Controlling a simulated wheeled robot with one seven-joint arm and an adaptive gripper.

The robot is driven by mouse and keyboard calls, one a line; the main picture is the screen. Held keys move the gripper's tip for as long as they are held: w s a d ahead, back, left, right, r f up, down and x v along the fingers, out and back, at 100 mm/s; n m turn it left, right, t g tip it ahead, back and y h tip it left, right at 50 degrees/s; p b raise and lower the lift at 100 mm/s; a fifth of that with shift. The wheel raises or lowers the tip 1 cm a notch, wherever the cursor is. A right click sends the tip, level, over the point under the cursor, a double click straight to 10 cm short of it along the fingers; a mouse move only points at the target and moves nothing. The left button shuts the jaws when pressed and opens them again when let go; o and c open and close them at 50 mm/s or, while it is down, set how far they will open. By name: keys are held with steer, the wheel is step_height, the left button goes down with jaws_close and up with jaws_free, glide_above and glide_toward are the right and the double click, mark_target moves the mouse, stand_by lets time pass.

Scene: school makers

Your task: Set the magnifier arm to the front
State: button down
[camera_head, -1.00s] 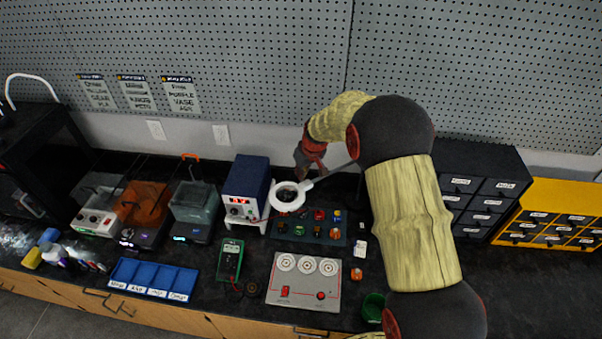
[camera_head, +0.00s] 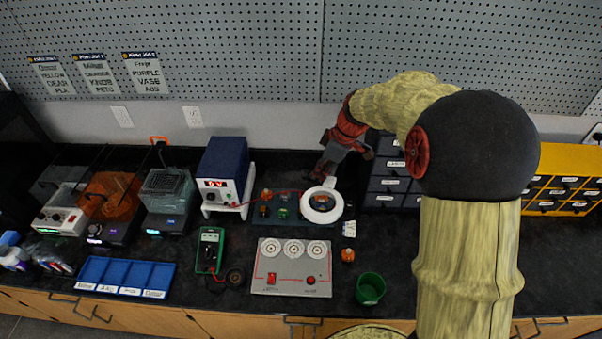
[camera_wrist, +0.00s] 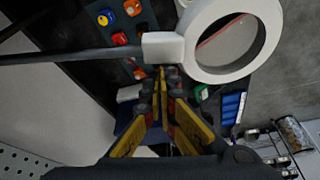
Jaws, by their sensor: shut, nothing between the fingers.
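The magnifier has a white ring (camera_head: 322,220) that stands over the right part of a dark component board, with a short white neck at its back. In the wrist view the ring (camera_wrist: 215,75) is at the top right, and its white block joins a thin black arm (camera_wrist: 85,55) running left. My gripper (camera_head: 321,176) is just behind the ring in the head view. In the wrist view its fingers (camera_wrist: 163,76) are shut and empty, with tips close to the white block; I cannot tell if they touch. The magnifier's base is hidden.
The dark board (camera_head: 261,196) holds several coloured parts. A blue power supply (camera_head: 222,160) stands left, dark drawers (camera_head: 385,180) right behind. In front are a grey panel (camera_head: 290,279), a green multimeter (camera_head: 208,250) and a green cup (camera_head: 370,289). The bench front right is partly hidden by my arm.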

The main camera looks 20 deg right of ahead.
mark_target(332, 182)
steer(key=s+d+n+b, duration=0.1)
steer(key=s+d+b, duration=0.1)
steer(key=s+d, duration=0.3)
steer(key=shift+d+n, duration=0.4)
steer(key=shift+d, duration=0.25)
steer(key=shift+w, duration=0.1)
steer(key=a, duration=0.1)
steer(key=w+a, duration=0.1)
steer(key=a, duration=0.1)
steer(key=shift+w+g, duration=0.15)
steer(key=shift+g, duration=0.15)
steer(key=shift+a+r, duration=0.2)
steer(key=shift+r, duration=0.5)
steer(key=p+v, duration=0.1)
steer(key=v, duration=0.7)
steer(key=shift+d+r, duration=0.25)
steer(key=shift+d, duration=0.1)
